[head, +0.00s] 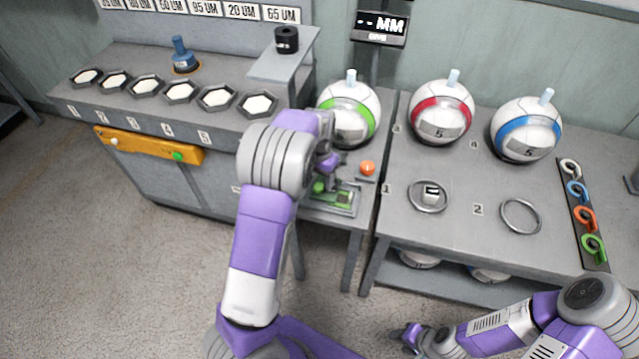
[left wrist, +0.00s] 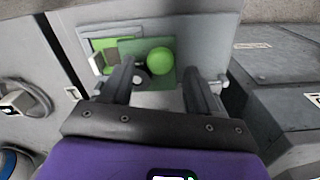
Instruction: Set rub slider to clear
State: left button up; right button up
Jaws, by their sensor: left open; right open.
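The slider fixture (head: 343,198), a small green and grey device, sits on the grey bench's front part, partly hidden by my left arm in the head view. In the left wrist view the green panel (left wrist: 130,47) carries a round green knob (left wrist: 160,61). My left gripper (left wrist: 158,75) is open, its two fingers pointing at the fixture with the knob between them in the picture. I cannot tell whether they touch it. Any slider label is too small to read. My right gripper (head: 408,335) is open and empty, low over the floor, away from the benches.
An orange button (head: 368,168) is right of the fixture. A green-banded ball (head: 348,113) stands behind it. Red-banded (head: 441,112) and blue-banded (head: 525,129) balls stand on the right table, with two rings in front. A display (head: 380,25) reads "-- MM".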

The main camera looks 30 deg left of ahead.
pick_arm(q)
jog(key=shift+f, duration=1)
jog(key=shift+c, duration=0.3)
grip_shut()
